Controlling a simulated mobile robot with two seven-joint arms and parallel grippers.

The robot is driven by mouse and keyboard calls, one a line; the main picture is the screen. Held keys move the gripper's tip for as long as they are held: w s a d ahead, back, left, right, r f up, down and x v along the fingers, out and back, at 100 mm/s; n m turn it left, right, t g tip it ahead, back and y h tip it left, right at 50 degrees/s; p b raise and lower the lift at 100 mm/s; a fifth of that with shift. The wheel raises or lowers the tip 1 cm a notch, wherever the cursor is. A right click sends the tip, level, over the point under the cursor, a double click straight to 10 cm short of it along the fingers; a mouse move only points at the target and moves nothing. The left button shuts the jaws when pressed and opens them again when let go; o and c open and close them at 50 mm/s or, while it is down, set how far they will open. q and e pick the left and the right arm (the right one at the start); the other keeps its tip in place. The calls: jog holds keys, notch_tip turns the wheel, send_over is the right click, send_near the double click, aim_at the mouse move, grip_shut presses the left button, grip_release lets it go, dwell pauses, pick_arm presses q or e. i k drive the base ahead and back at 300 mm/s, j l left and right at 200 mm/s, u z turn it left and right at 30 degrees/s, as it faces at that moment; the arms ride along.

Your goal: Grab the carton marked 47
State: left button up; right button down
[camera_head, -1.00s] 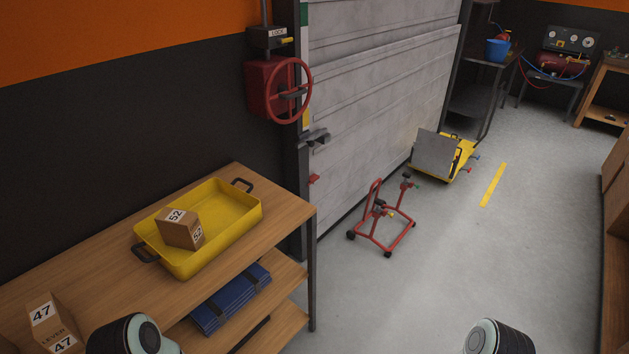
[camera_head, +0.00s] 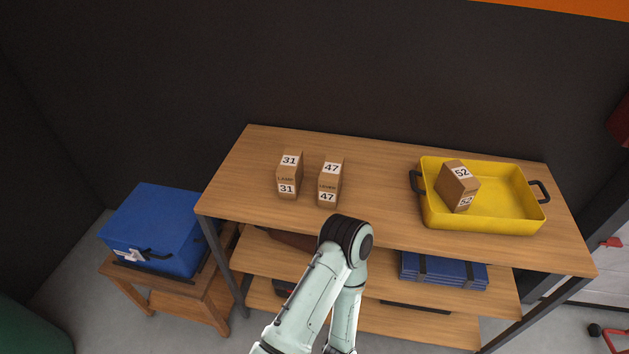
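The carton marked 47 (camera_head: 329,182) is a small brown box with white number labels. It stands upright on the wooden bench top (camera_head: 380,215), left of the middle. A similar carton marked 31 (camera_head: 289,175) stands just to its left, with a narrow gap between them. One of my arms rises from the bottom centre, with its dark joint just in front of and below carton 47. No gripper fingers show in the view. Nothing is seen touching carton 47.
A yellow tray (camera_head: 500,217) with black handles holds a tilted carton marked 52 (camera_head: 458,186) on the bench's right. Blue folded items (camera_head: 443,270) lie on the shelf below. A blue box (camera_head: 155,229) sits on a low wooden stand at left. Bench space between carton 47 and the tray is clear.

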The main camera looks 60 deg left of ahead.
aim_at(330, 178)
jog(key=u, duration=1.8)
jog(key=l+u, duration=0.85)
